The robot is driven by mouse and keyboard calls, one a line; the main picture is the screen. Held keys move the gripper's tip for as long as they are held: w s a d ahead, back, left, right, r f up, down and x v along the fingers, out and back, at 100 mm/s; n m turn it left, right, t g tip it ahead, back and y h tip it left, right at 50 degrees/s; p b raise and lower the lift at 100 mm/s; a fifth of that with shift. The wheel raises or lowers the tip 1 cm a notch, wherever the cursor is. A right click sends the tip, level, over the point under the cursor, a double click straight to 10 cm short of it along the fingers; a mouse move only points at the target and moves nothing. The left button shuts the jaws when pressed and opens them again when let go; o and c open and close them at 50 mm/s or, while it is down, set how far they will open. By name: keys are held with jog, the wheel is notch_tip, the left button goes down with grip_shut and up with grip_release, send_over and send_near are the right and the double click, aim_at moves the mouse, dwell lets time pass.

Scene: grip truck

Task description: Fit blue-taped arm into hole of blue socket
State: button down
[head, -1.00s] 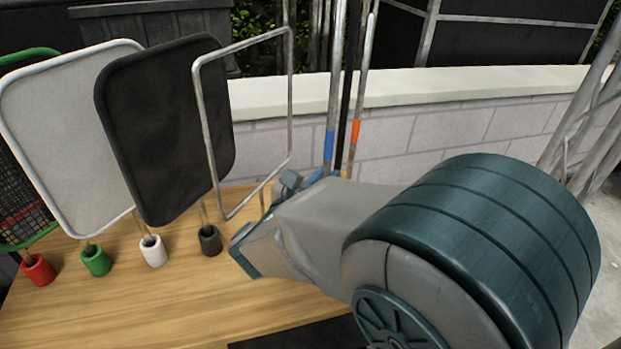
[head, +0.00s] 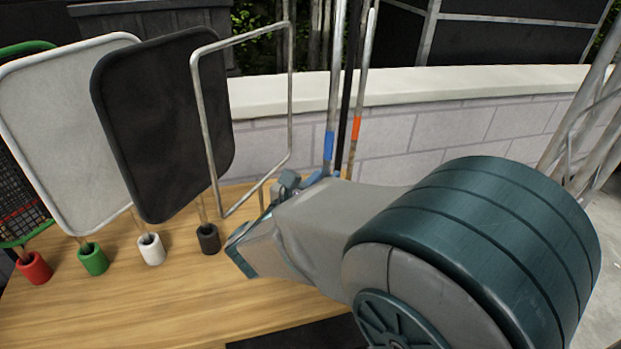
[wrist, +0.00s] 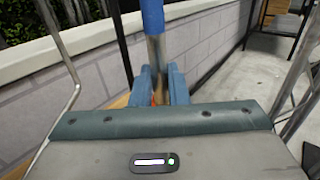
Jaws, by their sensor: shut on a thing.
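The blue-taped arm (head: 328,146) is a thin metal pole standing close to upright, with a blue band low on it. It also shows in the wrist view (wrist: 152,16), where the band runs up out of the frame. My gripper (wrist: 158,88) is shut on the pole just below the blue band, with a blue finger on each side. In the head view, my wrist and forearm hide most of my gripper and the pole's lower end. I do not see the blue socket in either view.
Red (head: 34,268), green (head: 92,260), white (head: 151,249) and black (head: 208,239) sockets stand on the wooden table (head: 130,300), each below a framed panel. An orange-taped pole (head: 356,128) stands close right of the blue-taped one. A low block wall (head: 440,135) runs behind.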

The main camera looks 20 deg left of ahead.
jog(key=shift+f, duration=0.1)
jog(key=shift+f+b, duration=1)
jog(key=shift+f, duration=1.15)
jog(key=c, duration=1.3)
grip_release()
jog(key=shift+c, duration=0.2)
jog(key=s+a+p, duration=0.2)
jog(key=s+p, duration=0.1)
jog(key=s, duration=1)
jog(key=shift+s+a, duration=0.2)
jog(key=shift+s, duration=0.15)
